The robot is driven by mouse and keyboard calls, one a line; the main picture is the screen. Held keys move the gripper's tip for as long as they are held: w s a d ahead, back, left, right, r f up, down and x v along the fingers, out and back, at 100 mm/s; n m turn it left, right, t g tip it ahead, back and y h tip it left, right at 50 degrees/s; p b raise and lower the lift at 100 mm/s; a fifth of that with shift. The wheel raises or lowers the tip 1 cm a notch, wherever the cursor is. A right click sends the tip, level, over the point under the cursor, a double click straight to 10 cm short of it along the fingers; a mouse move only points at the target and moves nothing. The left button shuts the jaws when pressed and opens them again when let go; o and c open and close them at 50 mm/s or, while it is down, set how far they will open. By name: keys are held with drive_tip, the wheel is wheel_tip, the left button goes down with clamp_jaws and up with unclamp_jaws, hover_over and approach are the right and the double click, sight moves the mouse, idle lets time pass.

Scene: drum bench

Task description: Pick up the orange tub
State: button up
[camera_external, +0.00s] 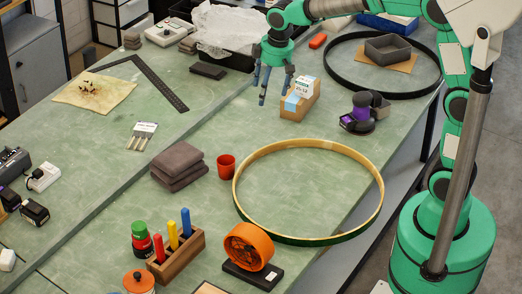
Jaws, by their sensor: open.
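An orange round, hollow thing (249,247) stands on its side on a flat black base near the front middle of the bench. An orange-topped tub (139,283) is at the bottom edge, left of the wooden block, partly cut off by the frame. I cannot tell for sure which of the two is the orange tub. My gripper (268,88) is open and empty, pointing down over the far part of the bench, left of a cardboard box. It is far from both orange things.
A cardboard box (299,101) is close to my gripper. A wooden hoop (238,202) lies mid-bench beside a red cup (226,166) and folded grey cloths (178,168). A wooden block (176,258) with coloured upright pieces stands between the orange things. Bare green bench (215,122) lies mid-way.

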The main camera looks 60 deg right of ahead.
drive_tip(key=w+f+g, duration=0.1)
drive_tip(key=w+f, duration=0.8)
drive_tip(key=f, duration=0.1)
drive_tip(key=n+g, duration=0.1)
drive_tip(key=n, duration=0.1)
hover_over(226, 160)
drive_tip(key=s+a, duration=0.1)
drive_tip(key=a, duration=0.1)
wheel_tip(226, 160, down, 10)
drive_tip(key=f, duration=0.1)
drive_tip(key=shift+s+a+r, duration=0.1)
drive_tip(key=shift+s+r, duration=0.15)
wheel_tip(226, 160, down, 9)
drive_tip(key=b, duration=0.1)
drive_tip(key=shift+r, duration=0.2)
drive_tip(key=shift+s+f+b, duration=0.1)
drive_tip(key=shift+f+b, duration=0.5)
drive_tip(key=shift+f, duration=2)
